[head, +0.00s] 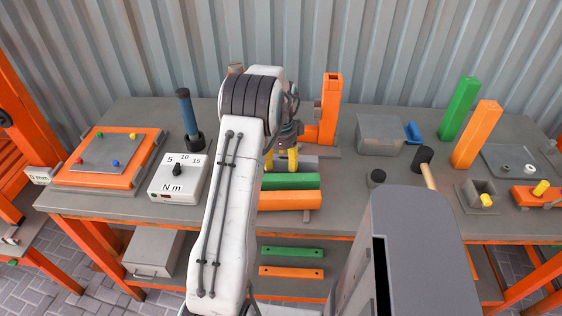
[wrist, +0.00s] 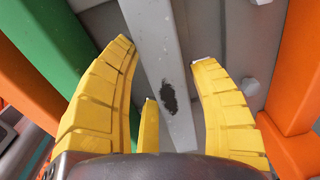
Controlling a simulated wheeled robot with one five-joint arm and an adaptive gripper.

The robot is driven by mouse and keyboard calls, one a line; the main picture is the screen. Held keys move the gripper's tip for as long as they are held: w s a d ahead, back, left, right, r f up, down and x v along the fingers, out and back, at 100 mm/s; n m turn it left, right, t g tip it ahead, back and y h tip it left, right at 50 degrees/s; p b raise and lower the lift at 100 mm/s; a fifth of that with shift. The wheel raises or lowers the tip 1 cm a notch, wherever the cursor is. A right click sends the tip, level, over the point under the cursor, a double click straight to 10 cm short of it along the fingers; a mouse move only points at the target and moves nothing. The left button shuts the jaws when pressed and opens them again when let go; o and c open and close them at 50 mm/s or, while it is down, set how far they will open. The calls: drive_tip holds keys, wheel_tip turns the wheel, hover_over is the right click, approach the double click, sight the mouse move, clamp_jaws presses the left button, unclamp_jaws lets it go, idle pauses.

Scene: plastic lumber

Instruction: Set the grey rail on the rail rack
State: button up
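The grey rail (wrist: 160,50), with a dark patch near one end, runs between my gripper's yellow fingers in the wrist view. In the head view, a grey piece that looks like this rail (head: 307,163) shows just behind the green rail (head: 290,181). My gripper (head: 281,160) points down over it; its fingers (wrist: 163,52) are spread, with a gap visible on the rail's right side. The green rail and an orange rail (head: 289,200) lie side by side on a grey rack (head: 308,216). My arm hides the left ends. I cannot tell what the grey rail rests on.
An orange upright post (head: 331,105) stands close behind and right of my gripper. A torque box (head: 179,178) and an orange-framed tray (head: 140,181) are left. A grey box (head: 381,134), a mallet (head: 424,160) and tall green (head: 460,108) and orange (head: 477,134) blocks are right.

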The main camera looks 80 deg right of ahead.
sight(281, 159)
drive_tip(key=shift+o, duration=0.6)
drive_tip(key=shift+r, duration=0.2)
wheel_tip(281, 159, up, 12)
drive_tip(key=shift+a, duration=0.1)
